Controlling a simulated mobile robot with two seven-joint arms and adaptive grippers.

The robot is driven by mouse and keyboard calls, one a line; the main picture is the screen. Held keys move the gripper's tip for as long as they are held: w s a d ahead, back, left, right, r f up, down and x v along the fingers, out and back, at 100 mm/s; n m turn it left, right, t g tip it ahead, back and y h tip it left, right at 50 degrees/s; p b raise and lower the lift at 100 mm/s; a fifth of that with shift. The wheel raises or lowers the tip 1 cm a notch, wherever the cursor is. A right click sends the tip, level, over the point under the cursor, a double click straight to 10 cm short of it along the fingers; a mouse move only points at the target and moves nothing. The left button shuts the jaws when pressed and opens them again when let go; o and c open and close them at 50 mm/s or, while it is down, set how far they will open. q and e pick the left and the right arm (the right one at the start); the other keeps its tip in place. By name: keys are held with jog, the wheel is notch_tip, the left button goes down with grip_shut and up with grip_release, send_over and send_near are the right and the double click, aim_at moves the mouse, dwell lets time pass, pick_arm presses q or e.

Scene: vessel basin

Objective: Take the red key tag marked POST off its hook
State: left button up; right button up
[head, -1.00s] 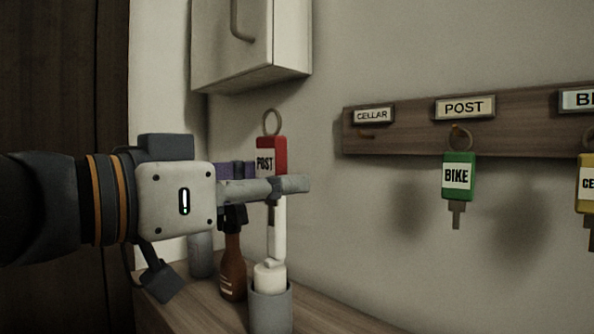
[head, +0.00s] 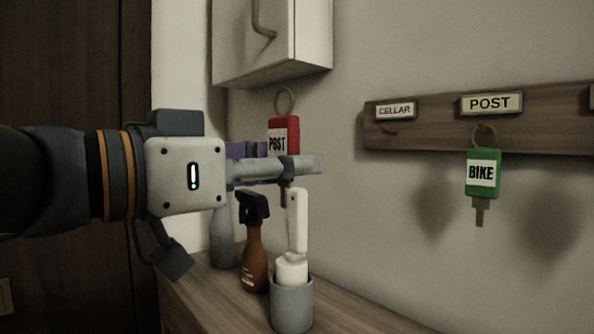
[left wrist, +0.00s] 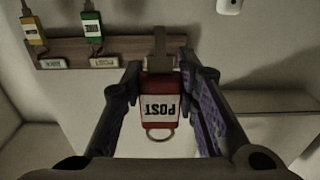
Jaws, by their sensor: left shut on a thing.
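The red key tag marked POST (head: 283,136) is held up in the air, left of the hook board, with its ring on top and its key hanging below. It also shows in the left wrist view (left wrist: 160,100), between the fingers. My left gripper (head: 300,168) is shut on it, and one finger covers its lower part in the head view. The CELLAR hook (head: 388,131) is empty. A green tag marked BIKE (head: 482,174) hangs on the hook under the POST label (head: 490,103). My right gripper is not in view.
The wooden hook board (head: 430,130) is on the wall at right. A yellow tag (left wrist: 33,30) hangs there too. A brown spray bottle (head: 254,262), a grey bottle (head: 222,240) and a grey cup (head: 292,305) with a white brush stand on the counter below. A cabinet (head: 265,45) hangs above.

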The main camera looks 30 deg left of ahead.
pick_arm(q)
jog(key=b+v, duration=0.2)
jog(key=v, duration=0.4)
jog(key=shift+s, duration=0.25)
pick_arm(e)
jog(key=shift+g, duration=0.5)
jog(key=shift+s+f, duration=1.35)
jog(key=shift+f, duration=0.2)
